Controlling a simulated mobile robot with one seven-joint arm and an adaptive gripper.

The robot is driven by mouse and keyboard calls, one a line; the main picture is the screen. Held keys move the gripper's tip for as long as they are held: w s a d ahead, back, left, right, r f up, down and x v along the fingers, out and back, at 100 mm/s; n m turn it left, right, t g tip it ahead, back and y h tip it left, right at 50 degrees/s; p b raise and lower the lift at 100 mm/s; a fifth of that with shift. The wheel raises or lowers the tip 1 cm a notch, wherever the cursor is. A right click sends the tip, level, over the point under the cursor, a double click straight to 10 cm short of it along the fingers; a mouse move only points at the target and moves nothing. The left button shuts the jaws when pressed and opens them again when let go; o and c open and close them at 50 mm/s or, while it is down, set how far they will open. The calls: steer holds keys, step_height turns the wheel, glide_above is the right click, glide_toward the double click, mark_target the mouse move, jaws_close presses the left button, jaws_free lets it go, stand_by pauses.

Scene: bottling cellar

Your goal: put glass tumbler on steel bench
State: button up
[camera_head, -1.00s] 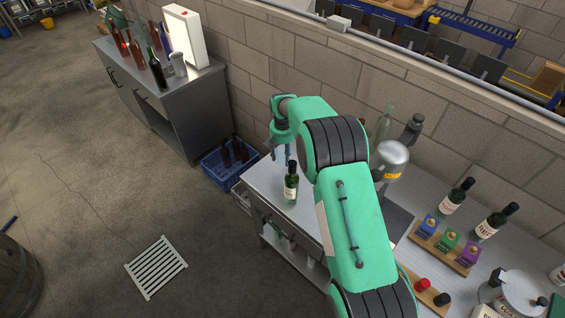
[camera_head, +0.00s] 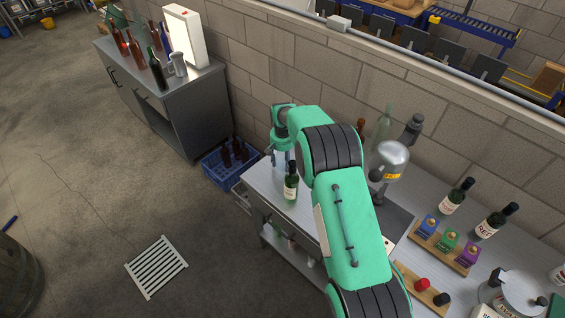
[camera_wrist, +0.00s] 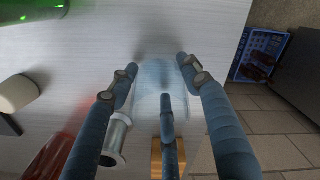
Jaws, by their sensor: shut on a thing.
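The glass tumbler (camera_wrist: 153,76) is clear and faint in the wrist view, between my fingers. My gripper (camera_wrist: 155,72) is shut on it. The steel bench (camera_wrist: 135,25), pale and brushed, lies under the tumbler; whether they touch I cannot tell. In the head view, my gripper (camera_head: 281,158) is low over the left end of the bench (camera_head: 262,183), behind the green bottle (camera_head: 291,186). The tumbler is hardly visible there.
In the wrist view, a metal cylinder (camera_wrist: 116,140), a wooden block (camera_wrist: 156,158) and a red-brown glass thing (camera_wrist: 50,157) are close by. A blue crate (camera_head: 217,168) stands on the floor beyond the bench's left end. Labelled bottles (camera_head: 455,197) stand at the right.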

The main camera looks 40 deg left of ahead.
steer(key=o, duration=1.2)
steer(key=shift+f, duration=0.15)
step_height(320, 180, up, 12)
steer(key=shift+r, duration=0.2)
stand_by(0.3)
stand_by(0.5)
